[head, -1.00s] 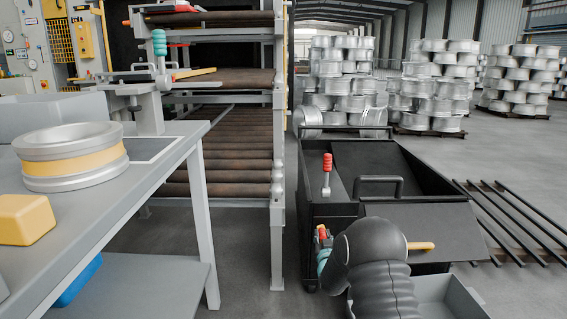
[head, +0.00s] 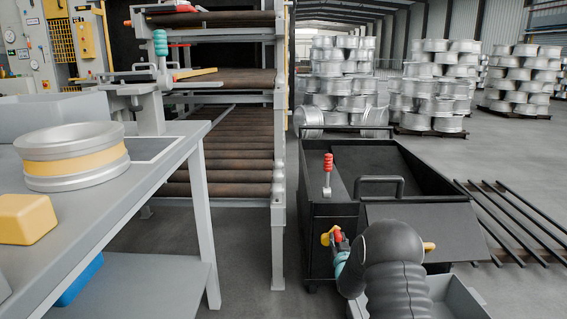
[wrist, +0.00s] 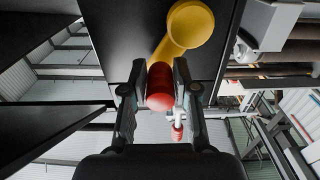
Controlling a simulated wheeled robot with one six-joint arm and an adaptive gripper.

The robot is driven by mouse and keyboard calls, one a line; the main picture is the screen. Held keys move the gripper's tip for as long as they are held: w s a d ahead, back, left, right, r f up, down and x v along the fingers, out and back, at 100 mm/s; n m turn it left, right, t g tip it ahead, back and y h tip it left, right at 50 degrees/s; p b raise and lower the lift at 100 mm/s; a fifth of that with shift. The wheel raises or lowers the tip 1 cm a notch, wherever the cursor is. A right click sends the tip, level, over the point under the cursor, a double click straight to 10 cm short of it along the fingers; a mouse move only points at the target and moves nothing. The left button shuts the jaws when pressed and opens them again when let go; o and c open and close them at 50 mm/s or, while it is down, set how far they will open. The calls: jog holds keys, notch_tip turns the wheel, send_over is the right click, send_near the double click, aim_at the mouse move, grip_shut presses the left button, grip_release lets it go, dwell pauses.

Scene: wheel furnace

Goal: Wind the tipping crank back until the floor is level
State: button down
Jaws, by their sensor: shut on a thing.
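The tipping crank has a yellow arm (head: 326,238) and a red grip, and sits on the near side of the black cart (head: 308,235). In the wrist view its yellow hub end (wrist: 190,23) is at the top and the red grip (wrist: 160,88) lies between my fingers. My gripper (wrist: 157,95) is shut on this red grip; in the head view it is partly behind my arm. The dark floor (head: 372,165) inside the cart shows in the head view; I cannot tell its exact tilt.
A red-handled lever (head: 327,172) stands on the cart's left rim. A black handle (head: 380,182) and a sloping panel (head: 425,228) are at its front. A grey table (head: 150,185) with a wheel (head: 72,160) stands left. Black rails (head: 520,220) lie right.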

jog(key=shift+s+d+f, duration=0.1)
jog(key=shift+d+f, duration=0.1)
jog(key=shift+f, duration=0.45)
jog(key=shift+d+f, duration=0.15)
jog(key=shift+f, duration=0.55)
jog(key=shift+d+f, duration=0.15)
jog(key=shift+f, duration=0.5)
jog(key=c, duration=1.9)
grip_release()
jog(key=shift+d+r, duration=0.15)
jog(key=shift+d, duration=0.3)
jog(key=o, duration=0.8)
jog(key=shift+o, duration=0.3)
jog(key=shift+r, duration=0.1)
jog(key=s, duration=0.6)
jog(key=shift+s, duration=0.4)
